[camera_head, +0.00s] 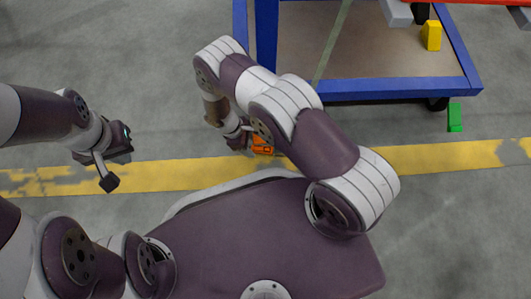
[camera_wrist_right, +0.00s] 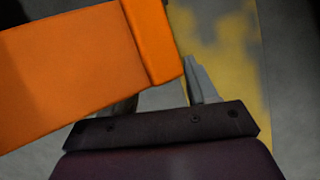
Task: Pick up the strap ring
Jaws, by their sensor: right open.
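An orange piece (camera_head: 263,147), partly hidden by my right arm, shows on the yellow floor line in the head view; I cannot tell for sure that it is the strap ring. A large flat orange surface (camera_wrist_right: 75,65) fills the upper left of the right wrist view, with a raised band at its right end. My right gripper (camera_head: 240,140) is beside the orange piece. In the wrist view it is open (camera_wrist_right: 165,88); one grey finger is right of the orange edge, the other mostly hidden behind it.
A blue-framed cart (camera_head: 390,86) with a brown deck stands at the back, a green strap (camera_head: 333,40) crossing it. A yellow block (camera_head: 431,35) is on the deck. A green piece (camera_head: 454,117) lies on the floor at right. Grey floor (camera_head: 450,220) is clear at right.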

